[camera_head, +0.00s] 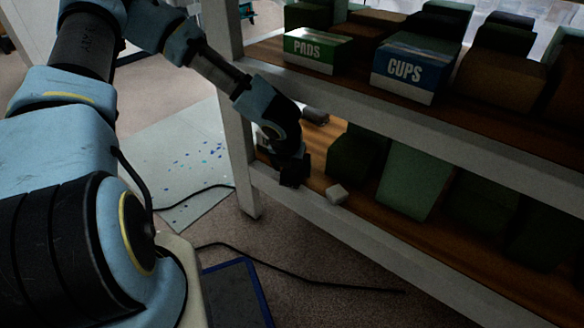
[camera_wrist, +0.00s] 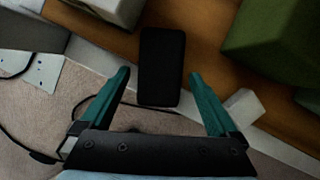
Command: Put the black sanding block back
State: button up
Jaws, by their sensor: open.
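The black sanding block (camera_wrist: 162,65) shows in the wrist view as a dark upright rectangle over the brown lower shelf board (camera_wrist: 207,57). Its near end overlaps the pale front rail in this view. My gripper (camera_wrist: 160,76) is open, with one teal finger on each side of the block's near half. Gaps show between block and fingers. In the head view my gripper (camera_head: 292,174) is at the lower shelf's front left, and I cannot tell the block from the dark gripper parts there.
A small white block (camera_head: 337,194) lies right of my gripper, also in the wrist view (camera_wrist: 243,106). Green boxes (camera_head: 412,182) stand further right. The upper shelf above holds the PADS box (camera_head: 318,52) and CUPS box (camera_head: 415,70). A shelf post (camera_head: 232,130) stands left.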

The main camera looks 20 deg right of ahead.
jog(key=s+a+p, duration=0.3)
jog(key=s+a, duration=0.4)
jog(key=s, duration=0.2)
jog(key=shift+s+a+r, duration=0.25)
jog(key=shift+a+r, duration=0.05)
jog(key=shift+r, duration=0.05)
